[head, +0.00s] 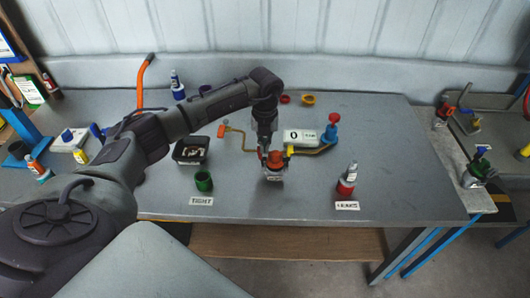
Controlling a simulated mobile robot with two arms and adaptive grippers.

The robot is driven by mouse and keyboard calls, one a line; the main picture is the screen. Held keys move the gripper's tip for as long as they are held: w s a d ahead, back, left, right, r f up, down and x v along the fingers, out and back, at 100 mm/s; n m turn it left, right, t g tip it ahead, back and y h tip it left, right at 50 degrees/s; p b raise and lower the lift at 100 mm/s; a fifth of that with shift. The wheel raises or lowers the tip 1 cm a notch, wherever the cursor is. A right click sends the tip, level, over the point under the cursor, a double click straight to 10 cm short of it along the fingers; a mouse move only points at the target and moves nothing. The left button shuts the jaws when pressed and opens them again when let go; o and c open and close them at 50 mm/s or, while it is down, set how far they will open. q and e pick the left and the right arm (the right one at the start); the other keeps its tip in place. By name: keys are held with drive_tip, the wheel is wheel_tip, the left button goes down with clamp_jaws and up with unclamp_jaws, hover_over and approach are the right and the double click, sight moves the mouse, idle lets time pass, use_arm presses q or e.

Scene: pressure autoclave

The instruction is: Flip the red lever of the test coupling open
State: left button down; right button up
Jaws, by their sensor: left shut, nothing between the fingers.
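The test coupling (274,173) stands on the grey bench near the middle, in front of the white gauge box. Its top is red-orange, which looks like the red lever (275,158); its exact angle is too small to tell. My left gripper (266,153) points down right at the top of the coupling, with its fingers shut and nothing between them. It partly hides the lever, and I cannot tell whether it touches it. My right gripper is not in view.
A white gauge box (300,136) reading 0 and a blue fitting with a red knob (331,130) stand behind. The bench front is mostly clear.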

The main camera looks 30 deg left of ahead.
use_arm(q)
drive_tip(key=shift+s+a+f+b, duration=0.2)
drive_tip(key=shift+s+a+b, duration=0.1)
drive_tip(key=shift+a, duration=0.1)
drive_tip(key=s+a+h+b, duration=0.1)
drive_tip(key=b, duration=0.1)
drive_tip(key=a+f+t+h+b, duration=0.1)
drive_tip(key=a+b, duration=0.1)
drive_tip(key=s+a+t+h+b, duration=0.1)
drive_tip(key=h+b, duration=0.1)
drive_tip(key=shift+s+a+f, duration=0.15)
drive_tip(key=shift+s+f, duration=0.15)
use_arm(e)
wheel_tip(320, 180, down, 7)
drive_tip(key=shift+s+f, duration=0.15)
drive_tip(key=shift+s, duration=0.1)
use_arm(q)
drive_tip(key=shift+a, duration=0.15)
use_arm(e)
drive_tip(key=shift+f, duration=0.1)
